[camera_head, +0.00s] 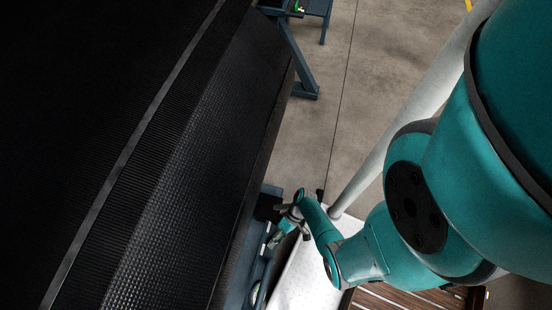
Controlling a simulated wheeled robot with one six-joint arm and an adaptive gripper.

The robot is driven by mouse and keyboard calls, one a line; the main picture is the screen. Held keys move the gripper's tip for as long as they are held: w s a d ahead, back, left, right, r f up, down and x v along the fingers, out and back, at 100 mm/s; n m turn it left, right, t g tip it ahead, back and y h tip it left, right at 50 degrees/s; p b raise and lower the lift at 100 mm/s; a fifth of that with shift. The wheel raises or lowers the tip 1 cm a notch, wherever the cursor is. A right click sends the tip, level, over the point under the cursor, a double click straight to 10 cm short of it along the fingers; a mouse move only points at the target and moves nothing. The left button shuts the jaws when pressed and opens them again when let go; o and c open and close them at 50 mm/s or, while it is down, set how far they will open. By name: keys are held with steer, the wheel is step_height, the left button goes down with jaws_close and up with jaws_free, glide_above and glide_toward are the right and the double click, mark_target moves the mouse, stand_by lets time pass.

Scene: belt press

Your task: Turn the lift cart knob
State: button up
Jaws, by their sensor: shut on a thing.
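My gripper (286,213) is small and partly hidden by its own wrist, at the lower middle of the head view. It is at the side of a blue frame beside the black belt, next to a dark block (266,207). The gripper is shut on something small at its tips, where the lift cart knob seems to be. The knob itself is too small and covered to make out. My teal arm reaches in from the right and hides part of the area.
A large black ribbed belt (190,170) fills the left. A white panel (308,280) lies below my wrist, and a slatted brown surface (400,298) is at the bottom. A blue frame leg (300,72) stands at the top. The grey floor (325,130) between is clear.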

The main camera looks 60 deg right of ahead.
steer(key=shift+a, duration=0.1)
steer(key=o, duration=1.1)
steer(key=shift+r, duration=0.1)
steer(key=v, duration=0.7)
steer(key=shift+d, duration=0.25)
steer(key=shift+r, duration=0.1)
